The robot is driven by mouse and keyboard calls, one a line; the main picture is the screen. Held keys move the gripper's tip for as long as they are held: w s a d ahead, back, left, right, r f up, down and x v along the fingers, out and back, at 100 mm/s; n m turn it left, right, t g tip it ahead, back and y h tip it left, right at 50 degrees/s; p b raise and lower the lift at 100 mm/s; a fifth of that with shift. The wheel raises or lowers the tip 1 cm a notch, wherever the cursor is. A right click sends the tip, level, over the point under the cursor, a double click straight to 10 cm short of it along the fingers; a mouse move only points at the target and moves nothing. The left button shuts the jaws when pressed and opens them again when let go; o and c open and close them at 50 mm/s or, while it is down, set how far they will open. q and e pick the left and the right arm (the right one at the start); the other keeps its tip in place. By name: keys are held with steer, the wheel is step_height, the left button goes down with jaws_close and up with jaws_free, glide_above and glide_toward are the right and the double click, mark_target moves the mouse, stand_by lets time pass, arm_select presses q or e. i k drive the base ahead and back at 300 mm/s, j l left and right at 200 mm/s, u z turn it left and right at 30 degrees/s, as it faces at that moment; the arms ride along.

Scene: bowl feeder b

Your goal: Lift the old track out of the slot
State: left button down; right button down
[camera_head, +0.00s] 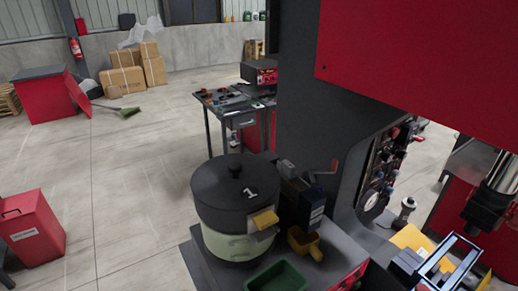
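A bowl feeder (236,239) with a pale green body stands on a dark bench in the lower middle. Its dark round lid (222,188) has a knob and the number 1. A yellow block-like piece (264,219) sits at the feeder's right front edge. A dark box-shaped unit (308,204) with a red handle (327,180) stands just right of the feeder. I cannot tell for sure which part is the old track or where its slot is. Neither of my grippers can be made out.
A green bin (277,277) and a yellow scoop-like container (304,243) are on the bench. A large dark and red machine (420,60) blocks the right side. A tool cart (236,100) stands behind. The floor at left is open, with a red bin (32,231).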

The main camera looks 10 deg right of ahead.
mark_target(290, 180)
steer(key=i+l+u, duration=0.15)
steer(key=u, duration=0.35)
steer(key=i+l+u, duration=0.15)
steer(key=l+u, duration=0.15)
steer(key=u, duration=0.15)
